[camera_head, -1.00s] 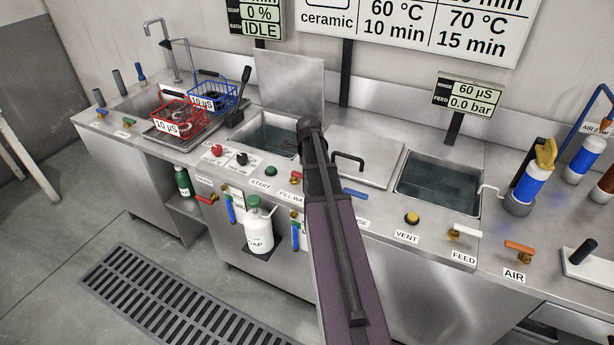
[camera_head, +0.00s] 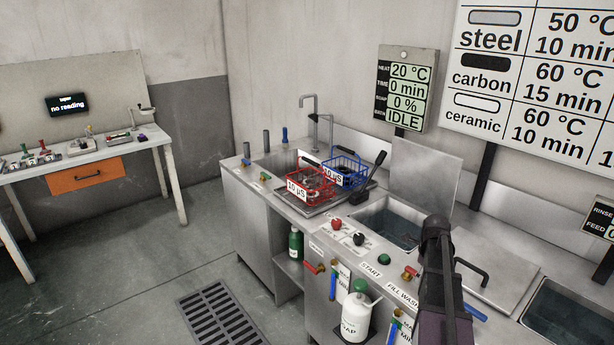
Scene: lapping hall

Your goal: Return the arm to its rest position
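My arm rises from the bottom right of the head view, in front of the steel wash counter (camera_head: 240,172). Its dark upper end stands before the open wash tank (camera_head: 385,222) and a closed lid with a black handle (camera_head: 497,268). My gripper's fingers cannot be made out, so I cannot tell whether it is open or shut, or holds anything. A red wire basket (camera_head: 311,184) and a blue wire basket (camera_head: 346,170) stand on the counter left of the tank, apart from my arm. Both carry "10 µS" tags.
A white soap bottle (camera_head: 356,312) stands at the counter's front, below the knobs. A display (camera_head: 407,90) reads 20 °C, 0 min, 0 %, IDLE. A workbench with an orange drawer (camera_head: 88,175) stands at the far left. The floor (camera_head: 130,270) between is clear, with a grate (camera_head: 222,318).

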